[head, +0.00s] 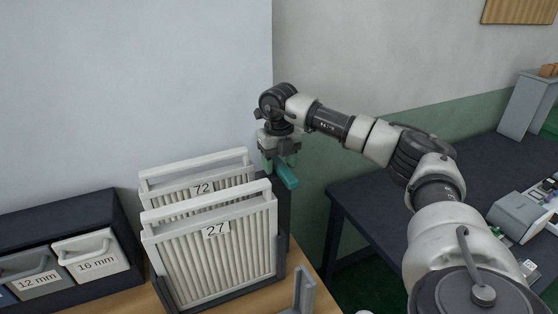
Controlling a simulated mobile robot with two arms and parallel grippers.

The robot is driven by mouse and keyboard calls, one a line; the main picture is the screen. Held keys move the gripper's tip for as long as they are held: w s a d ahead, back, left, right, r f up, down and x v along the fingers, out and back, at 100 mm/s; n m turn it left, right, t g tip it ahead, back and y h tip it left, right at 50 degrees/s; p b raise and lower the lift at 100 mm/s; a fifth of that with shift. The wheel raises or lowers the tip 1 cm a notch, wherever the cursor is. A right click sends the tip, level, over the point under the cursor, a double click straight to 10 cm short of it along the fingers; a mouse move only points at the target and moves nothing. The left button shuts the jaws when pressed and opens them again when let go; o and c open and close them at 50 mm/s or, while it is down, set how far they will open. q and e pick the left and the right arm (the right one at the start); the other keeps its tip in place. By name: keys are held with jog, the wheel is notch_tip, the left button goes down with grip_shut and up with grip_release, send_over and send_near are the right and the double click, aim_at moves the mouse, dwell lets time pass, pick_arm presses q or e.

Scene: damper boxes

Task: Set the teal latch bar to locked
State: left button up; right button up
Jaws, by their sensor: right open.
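The teal latch bar (287,175) is at the right side of the filter rack, near its back right corner, slanting down to the right. My right gripper (281,157) points down over the bar's upper end, close to it. Its jaws are open, and I cannot tell whether they touch the bar. The bar's far end is partly hidden behind the gripper. My left gripper is not in view.
Two pleated filters, labelled 72 (202,188) and 27 (216,230), stand upright in a dark rack (283,255) on a wooden top. A dark drawer unit (120,225) stands left. A dark table (365,195) is right, past a gap.

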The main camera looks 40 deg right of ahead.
aim_at(264, 175)
jog(key=shift+w, duration=0.1)
grip_shut()
jog(key=shift+w+a, duration=0.3)
jog(key=shift+a, duration=0.65)
jog(key=shift+w+a, duration=0.3)
jog(key=shift+a, duration=0.65)
jog(key=shift+c, duration=1.5)
grip_release()
jog(key=o, duration=0.3)
jog(key=shift+a, duration=0.15)
